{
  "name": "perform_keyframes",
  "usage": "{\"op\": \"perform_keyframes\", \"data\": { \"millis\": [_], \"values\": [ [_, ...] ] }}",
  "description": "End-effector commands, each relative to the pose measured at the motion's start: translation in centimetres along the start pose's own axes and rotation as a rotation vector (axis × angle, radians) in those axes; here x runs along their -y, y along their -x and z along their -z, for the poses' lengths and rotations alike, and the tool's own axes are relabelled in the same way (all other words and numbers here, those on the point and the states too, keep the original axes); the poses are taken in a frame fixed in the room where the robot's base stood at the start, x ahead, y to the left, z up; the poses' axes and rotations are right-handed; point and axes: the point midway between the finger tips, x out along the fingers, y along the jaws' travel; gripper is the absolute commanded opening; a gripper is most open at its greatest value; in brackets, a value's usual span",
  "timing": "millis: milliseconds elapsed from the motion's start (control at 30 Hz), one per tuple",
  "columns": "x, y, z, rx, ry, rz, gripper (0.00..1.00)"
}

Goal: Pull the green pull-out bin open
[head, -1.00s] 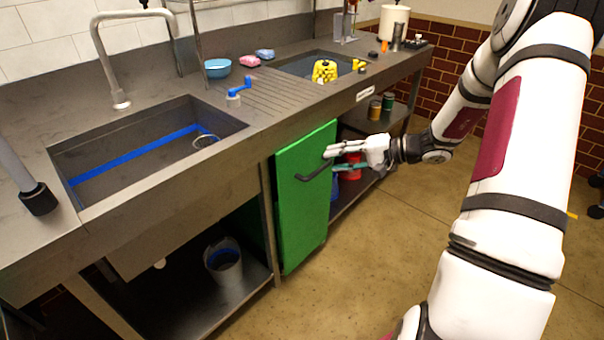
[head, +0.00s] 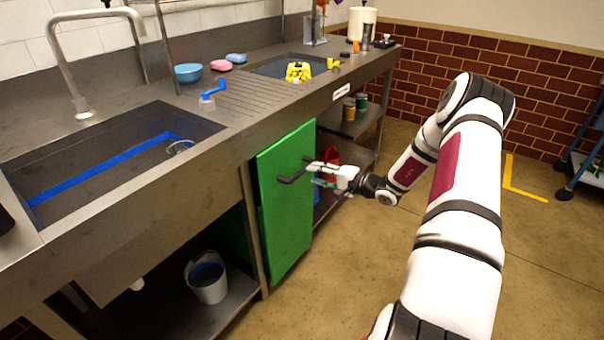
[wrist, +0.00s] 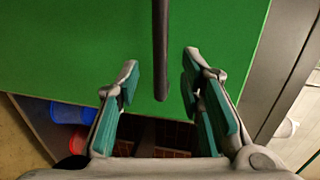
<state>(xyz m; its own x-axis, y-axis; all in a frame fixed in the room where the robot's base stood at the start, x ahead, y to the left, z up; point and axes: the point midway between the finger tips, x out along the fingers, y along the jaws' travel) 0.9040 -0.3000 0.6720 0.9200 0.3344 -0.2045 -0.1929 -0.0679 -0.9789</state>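The green pull-out bin (head: 285,215) shows as an upright green front under the counter, right of the open left bay. Its dark bar handle (head: 292,178) sticks out near the top of the front. In the wrist view the green front (wrist: 60,45) fills the upper part, and the handle (wrist: 160,45) runs down the middle. My gripper (head: 318,174) is at the right end of the handle. In the wrist view my gripper (wrist: 160,75) is open, with the handle's end between its two fingers and visible gaps on both sides. I cannot tell how far the bin stands out.
A steel counter (head: 215,135) with two sinks runs above the bin. A grey bucket (head: 207,280) stands on the shelf at left. Red and blue containers sit on the lower shelf behind my gripper. A blue cart (head: 585,165) stands far right. The floor (head: 345,280) before the bin is clear.

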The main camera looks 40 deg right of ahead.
Motion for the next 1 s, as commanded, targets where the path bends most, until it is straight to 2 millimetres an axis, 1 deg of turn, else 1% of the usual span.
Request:
{"op": "perform_keyframes", "data": {
  "millis": [33, 100, 300, 400, 500, 767, 867, 900, 933, 1000],
  "values": [
    [-0.1, -1.1, -0.1, 0.002, 0.000, 0.002, 0.35],
    [-0.1, -2.4, -0.1, 0.003, 0.000, 0.001, 0.35],
    [-0.1, -5.1, 0.0, 0.001, 0.000, 0.001, 0.35],
    [0.0, -5.9, -0.1, 0.002, 0.000, 0.001, 0.35],
    [0.0, -6.2, -0.1, 0.001, 0.000, 0.000, 0.35],
    [0.0, -6.3, 0.0, 0.001, 0.000, 0.000, 0.35],
    [0.0, -6.2, 0.0, 0.001, 0.000, 0.000, 0.14],
    [0.0, -6.2, 0.0, 0.001, 0.000, 0.000, 0.05],
    [0.0, -6.2, 0.0, 0.001, 0.000, 0.000, 0.00],
    [0.0, -6.2, 0.0, 0.001, 0.000, 0.000, 0.00]
  ]
}}
